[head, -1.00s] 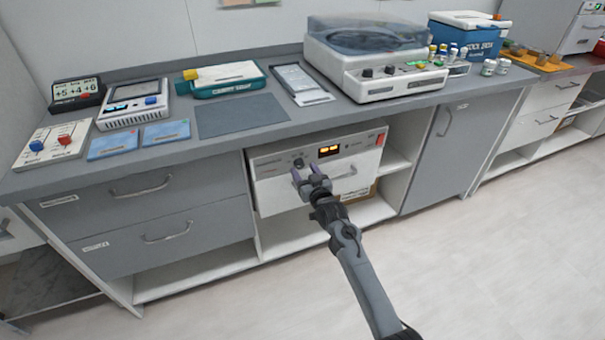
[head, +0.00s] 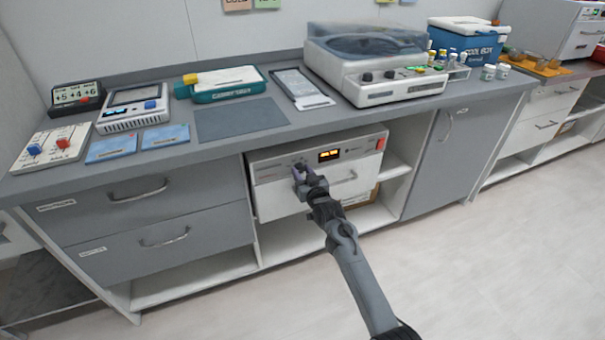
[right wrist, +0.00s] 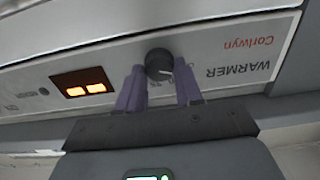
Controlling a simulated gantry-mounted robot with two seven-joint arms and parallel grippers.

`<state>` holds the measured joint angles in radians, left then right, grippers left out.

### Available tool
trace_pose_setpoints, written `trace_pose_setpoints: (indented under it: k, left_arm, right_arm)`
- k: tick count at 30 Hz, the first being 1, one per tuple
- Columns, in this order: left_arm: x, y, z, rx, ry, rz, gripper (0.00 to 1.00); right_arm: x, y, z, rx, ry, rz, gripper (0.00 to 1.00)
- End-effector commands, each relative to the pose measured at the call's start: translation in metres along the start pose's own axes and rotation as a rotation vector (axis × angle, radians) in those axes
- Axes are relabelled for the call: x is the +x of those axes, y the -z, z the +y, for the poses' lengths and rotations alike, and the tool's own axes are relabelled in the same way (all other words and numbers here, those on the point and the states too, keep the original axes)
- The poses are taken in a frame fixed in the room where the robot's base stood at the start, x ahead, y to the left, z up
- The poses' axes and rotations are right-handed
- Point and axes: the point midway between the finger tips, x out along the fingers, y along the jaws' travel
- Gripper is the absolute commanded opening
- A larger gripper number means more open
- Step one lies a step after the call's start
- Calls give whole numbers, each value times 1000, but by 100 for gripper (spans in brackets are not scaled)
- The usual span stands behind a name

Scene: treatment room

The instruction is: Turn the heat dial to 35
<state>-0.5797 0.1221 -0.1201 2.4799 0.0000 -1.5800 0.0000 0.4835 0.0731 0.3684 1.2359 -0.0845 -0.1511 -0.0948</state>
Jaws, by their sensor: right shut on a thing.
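The white warmer (head: 280,200) sits in the open bay under the counter. Its dark round heat dial (right wrist: 158,62) shows in the right wrist view, with a pale pointer mark on its face. My right gripper (head: 299,172) is at the warmer's front panel and is shut on the dial, one purple finger on each side of it. In the head view the fingers mostly hide the dial. The lit orange display (head: 330,154) is right of the dial; its digits are too blurred to read. My left gripper is not in view.
Grey drawers (head: 140,205) stand left and a grey cupboard door (head: 438,160) right. The floor in front is clear.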

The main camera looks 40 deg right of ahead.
Motion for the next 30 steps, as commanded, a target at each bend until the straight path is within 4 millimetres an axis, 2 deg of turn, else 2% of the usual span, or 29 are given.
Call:
trace_pose_setpoints:
  k: [8, 14, 30]
  left_arm:
    - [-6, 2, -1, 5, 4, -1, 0]
    - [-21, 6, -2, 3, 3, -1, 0]
    - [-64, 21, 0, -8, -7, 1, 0]
  right_arm:
    - [0, 2, 0, 39, 0, -1, 5]
    - [0, 4, 0, 144, 0, -2, 5]
    - [0, 3, 2, 635, -1, -1, 5]
